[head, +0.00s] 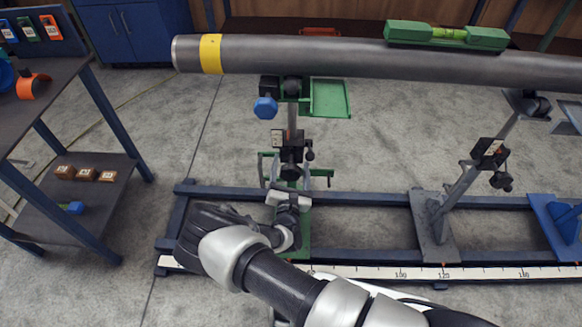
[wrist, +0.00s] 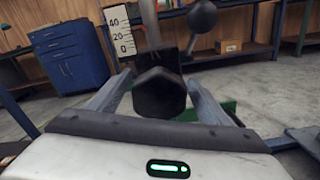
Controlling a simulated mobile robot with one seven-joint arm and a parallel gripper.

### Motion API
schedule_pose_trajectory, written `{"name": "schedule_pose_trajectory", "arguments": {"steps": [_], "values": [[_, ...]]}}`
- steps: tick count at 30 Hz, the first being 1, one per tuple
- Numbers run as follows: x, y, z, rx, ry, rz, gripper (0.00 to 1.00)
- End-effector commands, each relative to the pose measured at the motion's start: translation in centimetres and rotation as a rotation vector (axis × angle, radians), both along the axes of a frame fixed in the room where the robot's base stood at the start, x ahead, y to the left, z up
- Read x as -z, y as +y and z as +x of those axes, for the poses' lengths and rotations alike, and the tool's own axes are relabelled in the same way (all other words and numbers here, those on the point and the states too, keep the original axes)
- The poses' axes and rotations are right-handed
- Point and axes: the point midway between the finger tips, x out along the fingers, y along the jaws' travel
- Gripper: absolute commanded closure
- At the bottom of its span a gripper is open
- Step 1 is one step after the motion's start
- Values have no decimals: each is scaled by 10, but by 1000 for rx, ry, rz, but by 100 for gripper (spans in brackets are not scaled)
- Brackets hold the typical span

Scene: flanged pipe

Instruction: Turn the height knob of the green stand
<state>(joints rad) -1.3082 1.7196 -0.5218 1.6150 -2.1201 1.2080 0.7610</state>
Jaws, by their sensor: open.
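In the wrist view the knob (wrist: 160,93) is a dark faceted knob between the two grey fingers of my gripper (wrist: 157,95). My gripper is open, with a finger on each side of the knob and small visible gaps. A white scale marked 0, 20, 40 (wrist: 122,32) stands behind the knob.
The grey pipe (head: 380,60) with a yellow band runs above the stand. A blue knob (head: 265,107) sits beside the stand's top. A black ball-ended lever (wrist: 203,16) is close to the knob. Other stands are to the right; a shelf table (head: 75,185) is left.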

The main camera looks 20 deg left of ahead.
Motion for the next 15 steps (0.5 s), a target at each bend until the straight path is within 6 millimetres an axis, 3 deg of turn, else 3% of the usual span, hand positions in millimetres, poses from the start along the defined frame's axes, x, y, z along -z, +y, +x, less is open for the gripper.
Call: {"name": "schedule_pose_trajectory", "arguments": {"steps": [10, 15], "values": [[0, 2, 5, -1, 1, 0, 28], [0, 1, 5, 0, 1, 0, 55]]}}
